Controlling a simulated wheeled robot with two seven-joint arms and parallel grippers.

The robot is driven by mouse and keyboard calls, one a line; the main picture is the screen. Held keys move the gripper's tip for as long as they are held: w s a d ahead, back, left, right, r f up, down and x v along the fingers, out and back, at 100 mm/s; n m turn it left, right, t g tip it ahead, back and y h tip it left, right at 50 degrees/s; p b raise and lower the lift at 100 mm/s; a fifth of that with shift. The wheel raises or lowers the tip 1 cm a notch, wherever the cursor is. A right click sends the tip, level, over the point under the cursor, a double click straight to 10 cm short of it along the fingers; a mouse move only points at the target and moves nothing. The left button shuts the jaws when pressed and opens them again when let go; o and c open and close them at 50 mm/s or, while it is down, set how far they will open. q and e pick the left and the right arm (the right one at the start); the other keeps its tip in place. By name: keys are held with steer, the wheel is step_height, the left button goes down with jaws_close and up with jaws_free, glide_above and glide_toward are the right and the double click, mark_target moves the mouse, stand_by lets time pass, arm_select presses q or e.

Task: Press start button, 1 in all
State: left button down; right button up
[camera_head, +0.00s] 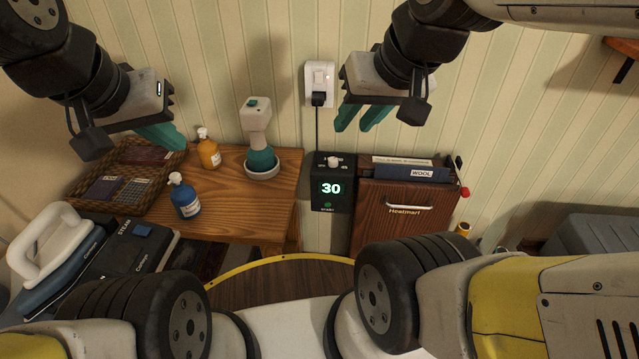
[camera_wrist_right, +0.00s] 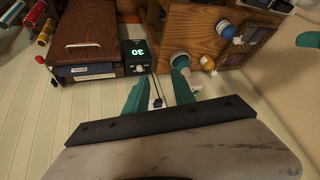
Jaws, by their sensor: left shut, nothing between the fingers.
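A black timer box (camera_head: 346,193) with a lit "30" display stands against the wall, left of the wooden Heatmart press. Its small green start button (camera_head: 327,205) sits below the digits, and a pale knob (camera_head: 334,162) is on its top. The box also shows in the right wrist view (camera_wrist_right: 137,68), where the button is too small to make out. My right gripper (camera_head: 364,118) is open and empty, above the box, with its teal fingers apart. My left gripper (camera_head: 165,136) is shut and empty, above the basket at the left.
A wooden table (camera_head: 232,213) holds a blue bottle (camera_head: 185,196), an orange bottle (camera_head: 208,150), a white-and-teal device (camera_head: 257,125) and a wicker basket (camera_head: 77,192). The wooden press (camera_head: 400,222) stands right of the timer.

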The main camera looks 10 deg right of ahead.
jaws_close()
stand_by(1.4)
